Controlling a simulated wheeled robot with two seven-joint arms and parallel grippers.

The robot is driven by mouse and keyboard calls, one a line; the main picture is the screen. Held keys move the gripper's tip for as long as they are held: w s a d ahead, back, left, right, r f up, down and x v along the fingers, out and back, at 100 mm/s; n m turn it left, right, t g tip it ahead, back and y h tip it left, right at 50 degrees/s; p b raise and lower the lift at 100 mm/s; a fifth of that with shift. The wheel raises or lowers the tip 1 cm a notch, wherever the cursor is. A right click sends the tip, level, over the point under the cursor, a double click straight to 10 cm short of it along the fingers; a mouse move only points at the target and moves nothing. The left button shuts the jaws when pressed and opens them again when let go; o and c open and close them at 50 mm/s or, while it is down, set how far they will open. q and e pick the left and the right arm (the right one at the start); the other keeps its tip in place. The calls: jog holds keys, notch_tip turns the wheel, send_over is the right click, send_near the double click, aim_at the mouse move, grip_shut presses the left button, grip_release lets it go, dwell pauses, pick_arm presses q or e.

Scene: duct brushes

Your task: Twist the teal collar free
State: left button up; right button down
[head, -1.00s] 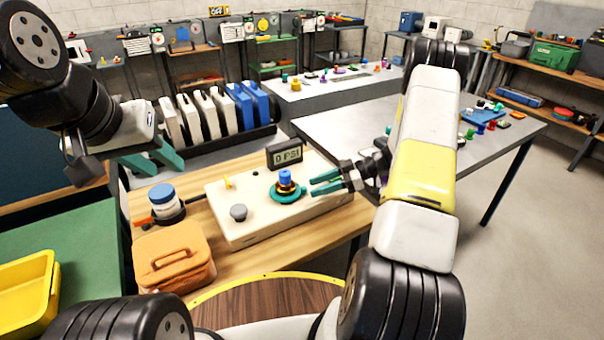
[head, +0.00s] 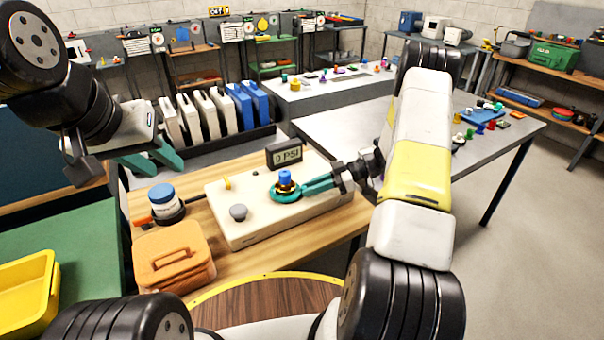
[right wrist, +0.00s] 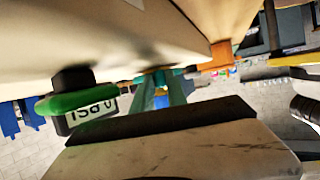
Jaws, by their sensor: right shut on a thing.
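The teal collar (head: 274,196) is a ring around the base of a fitting with a blue top (head: 285,177), on a cream panel box (head: 236,196). My right gripper (head: 301,188) reaches in from the right and is shut on the collar, its teal fingers at the collar's right side. In the right wrist view, the fingers run up to a teal part under the box, and the grip itself is hard to make out. My left gripper (head: 156,161) is open and empty, in the air left of the box.
A display (head: 285,154) reading 0 PSI stands behind the collar. The box also carries a grey knob (head: 238,212) and a small yellow lever (head: 227,183). A blue-lidded jar (head: 163,200) and an orange case (head: 173,258) stand to the left.

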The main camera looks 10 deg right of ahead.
jog(key=shift+w+d+n+g, duration=0.1)
jog(key=shift+w+n+g, duration=0.8)
jog(key=shift+n+g, duration=0.5)
jog(key=c, duration=1.3)
grip_release()
jog(key=shift+d, duration=0.1)
jog(key=v, duration=0.7)
jog(key=shift+w+d+r, duration=0.1)
jog(key=shift+d+r, duration=0.1)
jog(key=shift+d, duration=0.05)
